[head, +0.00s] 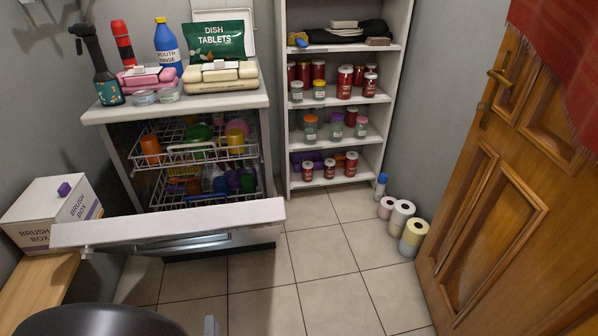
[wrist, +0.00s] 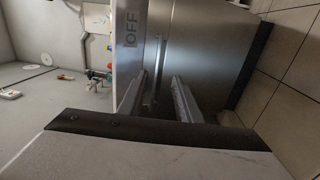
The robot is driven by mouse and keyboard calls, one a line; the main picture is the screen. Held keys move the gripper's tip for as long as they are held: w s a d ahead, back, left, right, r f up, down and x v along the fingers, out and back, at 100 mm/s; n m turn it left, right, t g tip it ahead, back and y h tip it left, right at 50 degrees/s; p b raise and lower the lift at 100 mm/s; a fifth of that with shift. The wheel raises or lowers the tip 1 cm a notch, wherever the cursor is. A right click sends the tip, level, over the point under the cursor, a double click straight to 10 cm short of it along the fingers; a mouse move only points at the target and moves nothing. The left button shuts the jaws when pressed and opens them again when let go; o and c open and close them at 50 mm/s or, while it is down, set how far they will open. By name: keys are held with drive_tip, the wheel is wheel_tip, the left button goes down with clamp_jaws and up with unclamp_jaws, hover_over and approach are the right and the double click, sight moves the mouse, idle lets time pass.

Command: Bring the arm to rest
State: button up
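My gripper (wrist: 159,78) shows in the wrist view as two grey fingers with a clear gap between them. It is open and holds nothing that I can see. Beyond the fingers is a smooth grey metal panel (wrist: 200,50), and a pale edge marked OFF (wrist: 131,30) stands close by the left finger. I cannot tell whether the finger touches it. In the head view the gripper cannot be made out with certainty.
An open dishwasher with its door (head: 170,222) lowered stands at left, its racks (head: 195,150) holding colourful dishes. A brush box (head: 50,212) sits beside it. Shelves (head: 335,95) with jars stand behind, paper rolls (head: 402,216) by the wooden door (head: 520,190). The middle floor is clear.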

drive_tip(key=w+d+r+m+g+h, duration=0.35)
drive_tip(key=w+d+h, duration=0.2)
drive_tip(key=d, duration=0.35)
drive_tip(key=w+d+r+m+g+h, duration=0.35)
drive_tip(key=w+d, duration=0.25)
drive_tip(key=d, duration=0.3)
drive_tip(key=w+d+r+m+g+h, duration=0.2)
drive_tip(key=w+d+r+m+h, duration=0.25)
drive_tip(key=d, duration=0.55)
drive_tip(key=s+d+r+m+g+y, duration=0.15)
drive_tip(key=d+g, duration=0.25)
drive_tip(key=d, duration=0.4)
drive_tip(key=s+d+r+m+g+y, duration=0.1)
drive_tip(key=s+d+r+m+g, duration=0.3)
drive_tip(key=d, duration=0.5)
drive_tip(key=s+d+r+m+t+y, duration=0.2)
drive_tip(key=s+d+r+m+y, duration=0.1)
drive_tip(key=r+y, duration=0.3)
drive_tip(key=shift+s+d+r+t+y, duration=0.4)
drive_tip(key=shift+s+d+y, duration=0.2)
drive_tip(key=shift+s+d, duration=0.2)
